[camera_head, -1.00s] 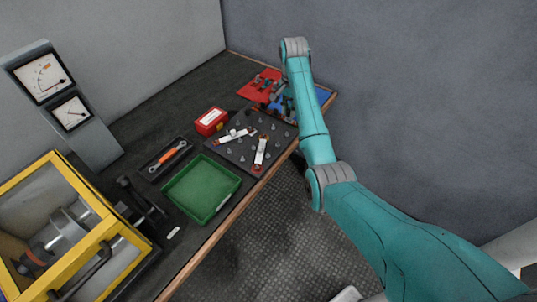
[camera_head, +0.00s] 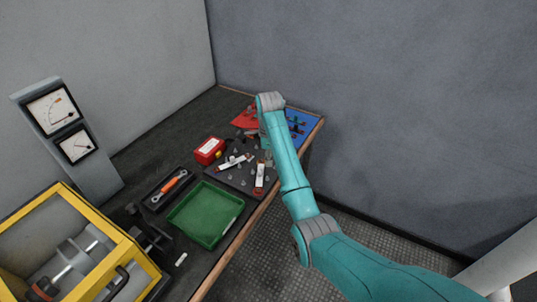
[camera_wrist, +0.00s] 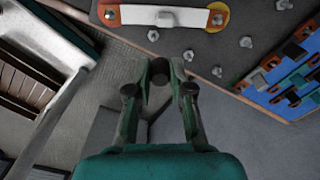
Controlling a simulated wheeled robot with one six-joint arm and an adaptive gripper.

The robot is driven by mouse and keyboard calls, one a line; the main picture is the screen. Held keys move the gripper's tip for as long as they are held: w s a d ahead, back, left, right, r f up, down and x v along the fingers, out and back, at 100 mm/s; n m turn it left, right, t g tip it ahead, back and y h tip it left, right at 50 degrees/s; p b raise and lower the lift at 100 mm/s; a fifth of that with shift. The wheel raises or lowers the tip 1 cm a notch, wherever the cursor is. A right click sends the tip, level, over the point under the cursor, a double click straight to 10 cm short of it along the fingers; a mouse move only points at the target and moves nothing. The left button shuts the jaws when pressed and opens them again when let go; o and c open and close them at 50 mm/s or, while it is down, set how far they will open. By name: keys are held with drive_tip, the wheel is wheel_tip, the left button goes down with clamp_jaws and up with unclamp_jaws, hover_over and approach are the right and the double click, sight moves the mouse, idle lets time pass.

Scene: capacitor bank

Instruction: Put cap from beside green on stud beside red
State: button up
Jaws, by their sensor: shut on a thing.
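In the wrist view my gripper (camera_wrist: 160,70) is shut on a small dark round cap (camera_wrist: 159,78) between its fingertips, with grey floor showing below. The dark stud board (camera_wrist: 180,44) lies ahead, with several bare metal studs. A white bar (camera_wrist: 160,15) on it has an orange-red left end (camera_wrist: 109,14) and a yellow and red right end (camera_wrist: 217,19). In the head view the board carries two white bars (camera_head: 259,175) (camera_head: 232,162); one has a red near end. My gripper is mostly hidden behind my arm there. I cannot make out a green mark on the board.
A blue mat (camera_head: 303,120) with orange pieces and dark fittings, also in the wrist view (camera_wrist: 282,88), adjoins the board.

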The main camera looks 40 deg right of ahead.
drive_tip(key=shift+s+a+f+m, duration=0.2)
drive_tip(key=shift+a+m, duration=0.35)
drive_tip(key=shift+m, duration=0.05)
drive_tip(key=shift+f, duration=2.1)
drive_tip(key=shift+f, duration=1.3)
drive_tip(key=o, duration=0.8)
